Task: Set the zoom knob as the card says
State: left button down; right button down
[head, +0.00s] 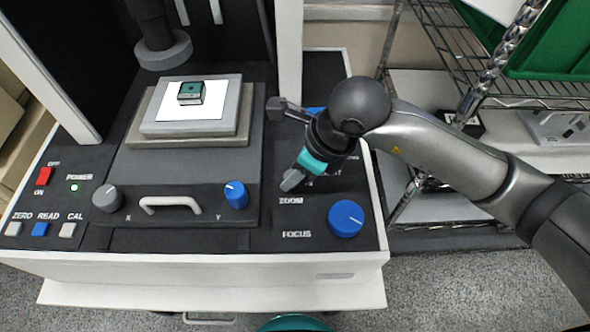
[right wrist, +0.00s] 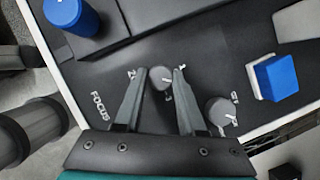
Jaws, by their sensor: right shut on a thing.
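The zoom knob (right wrist: 160,84) is a small grey round knob between my right gripper's fingertips in the right wrist view. A short white mark shows beside its right edge. My right gripper (head: 292,179) reaches down onto the black panel, just above the printed ZOOM label (head: 291,200) in the head view. It is shut on the knob, with one finger on each side (right wrist: 164,74). I cannot make out a card with a readable setting. My left gripper is not in view.
A blue focus knob (head: 346,218) stands right of the gripper. Another grey knob (right wrist: 221,112) and a blue block (right wrist: 275,77) are close by. A wire rack (head: 445,50) stands at right.

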jog(key=shift+m+t, duration=0.3)
jog(key=shift+m, duration=0.4)
jog(key=c, duration=0.5)
grip_release()
jog(key=shift+r, duration=0.1)
jog(key=p+v, duration=0.1)
jog(key=v, duration=1.4)
jog(key=shift+a, duration=0.15)
